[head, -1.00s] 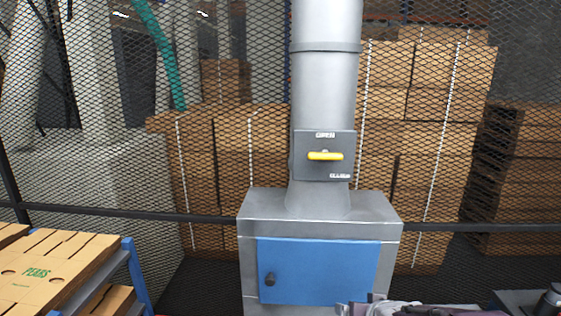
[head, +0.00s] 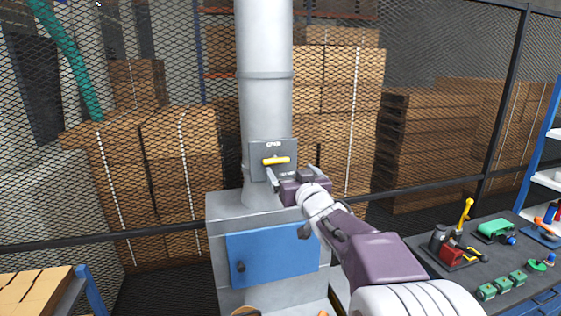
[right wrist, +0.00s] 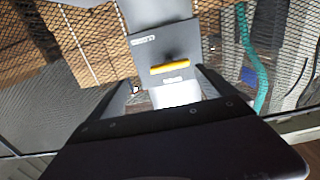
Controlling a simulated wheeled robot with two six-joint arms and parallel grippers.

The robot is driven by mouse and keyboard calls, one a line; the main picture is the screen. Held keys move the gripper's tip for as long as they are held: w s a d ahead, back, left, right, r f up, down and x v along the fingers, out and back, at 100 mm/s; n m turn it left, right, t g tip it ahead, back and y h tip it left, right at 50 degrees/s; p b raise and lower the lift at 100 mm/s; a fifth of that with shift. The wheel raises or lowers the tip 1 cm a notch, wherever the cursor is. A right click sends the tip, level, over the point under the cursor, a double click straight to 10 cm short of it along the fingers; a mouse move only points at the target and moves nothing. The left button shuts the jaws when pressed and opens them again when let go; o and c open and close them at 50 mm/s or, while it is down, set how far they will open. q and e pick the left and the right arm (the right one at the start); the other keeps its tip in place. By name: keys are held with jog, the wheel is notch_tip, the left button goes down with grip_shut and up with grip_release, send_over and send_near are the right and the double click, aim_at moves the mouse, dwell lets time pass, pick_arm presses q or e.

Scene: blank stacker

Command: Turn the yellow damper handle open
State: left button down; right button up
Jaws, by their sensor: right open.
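The yellow damper handle (head: 276,160) lies about horizontal on a dark grey plate (head: 258,172) on the grey duct (head: 264,108). The plate has a label at its top and another at lower right, partly covered by my gripper in the head view. My right gripper (head: 293,173) is open and empty, in front of the plate, just below and to the right of the handle. In the right wrist view the handle (right wrist: 169,68) shows between and beyond the two spread fingers (right wrist: 160,86), apart from them. My left gripper is not in view.
Below the duct is a grey box with a blue door (head: 275,255). Wire mesh and stacked cartons (head: 350,80) stand behind. At right is a dark workbench (head: 470,285) with small tools and green parts.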

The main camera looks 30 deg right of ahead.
aim_at(279, 161)
jog(key=p+x, duration=0.1)
jog(key=x, duration=0.2)
jog(key=a+p+x, duration=0.1)
jog(key=x, duration=0.3)
jog(key=shift+w+a+r+p, duration=0.15)
jog(key=shift+a+r+p, duration=0.1)
jog(key=shift+p, duration=0.1)
jog(key=shift+d+f, duration=0.1)
jog(key=shift+d, duration=0.05)
jog(key=shift+s+a+r, duration=0.2)
jog(key=shift+s+a, duration=0.1)
jog(key=shift+a, duration=0.1)
jog(key=c, duration=0.4)
jog(key=shift+a, duration=0.15)
jog(key=c, duration=0.5)
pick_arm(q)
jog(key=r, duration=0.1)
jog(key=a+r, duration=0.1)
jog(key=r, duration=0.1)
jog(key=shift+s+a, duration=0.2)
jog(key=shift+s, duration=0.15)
pick_arm(e)
jog(key=c, duration=0.5)
